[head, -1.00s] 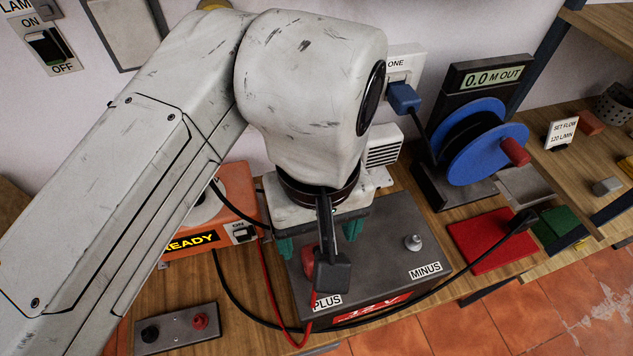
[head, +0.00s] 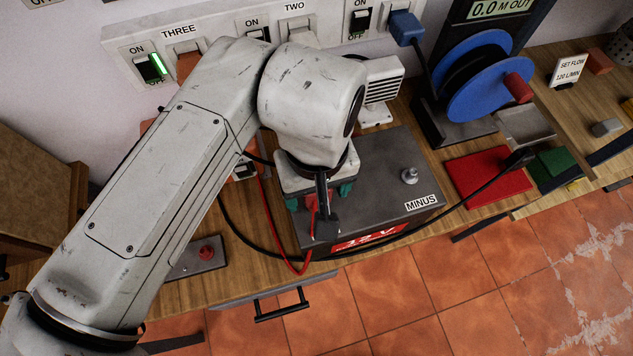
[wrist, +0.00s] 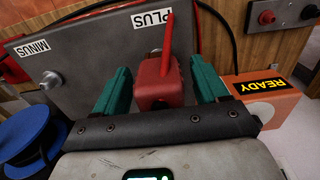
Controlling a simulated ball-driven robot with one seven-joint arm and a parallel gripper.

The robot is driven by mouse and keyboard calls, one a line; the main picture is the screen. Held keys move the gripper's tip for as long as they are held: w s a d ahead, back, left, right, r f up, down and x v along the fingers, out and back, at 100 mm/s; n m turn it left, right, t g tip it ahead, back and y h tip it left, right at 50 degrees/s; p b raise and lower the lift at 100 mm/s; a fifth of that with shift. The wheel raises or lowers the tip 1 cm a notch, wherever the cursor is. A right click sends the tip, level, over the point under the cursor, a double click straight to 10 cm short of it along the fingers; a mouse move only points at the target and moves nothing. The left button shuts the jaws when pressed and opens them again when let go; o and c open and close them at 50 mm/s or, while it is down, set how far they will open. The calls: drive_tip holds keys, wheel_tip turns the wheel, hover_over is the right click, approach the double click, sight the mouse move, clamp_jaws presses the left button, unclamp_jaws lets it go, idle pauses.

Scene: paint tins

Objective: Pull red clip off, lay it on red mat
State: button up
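The red clip (wrist: 158,82) sits at the PLUS end of the dark grey battery (wrist: 95,50), its red lead rising in the wrist view. My gripper (wrist: 158,88) is open, with one green finger on each side of the clip. A narrow gap seems to show on both sides. In the head view my gripper (head: 319,197) is low over the left of the battery (head: 385,165), mostly hiding the clip. The post under the clip is hidden. The red mat (head: 485,180) lies right of the battery and is bare except for a black cable end over its right edge.
A bare post (head: 409,176) stands at the MINUS end. A black cable (head: 450,207) runs along the battery's front to the mat. A blue reel (head: 490,88) stands behind the mat, and a green mat (head: 553,166) lies right of it. The orange READY unit (wrist: 268,96) is close to one finger.

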drive_tip(key=c, duration=1.1)
drive_tip(key=shift+r, duration=0.15)
drive_tip(key=shift+r+p, duration=1.65)
drive_tip(key=shift+p, duration=0.2)
drive_tip(key=shift+r, duration=0.1)
drive_tip(key=shift+r+p, duration=1.75)
drive_tip(key=shift+r, duration=0.1)
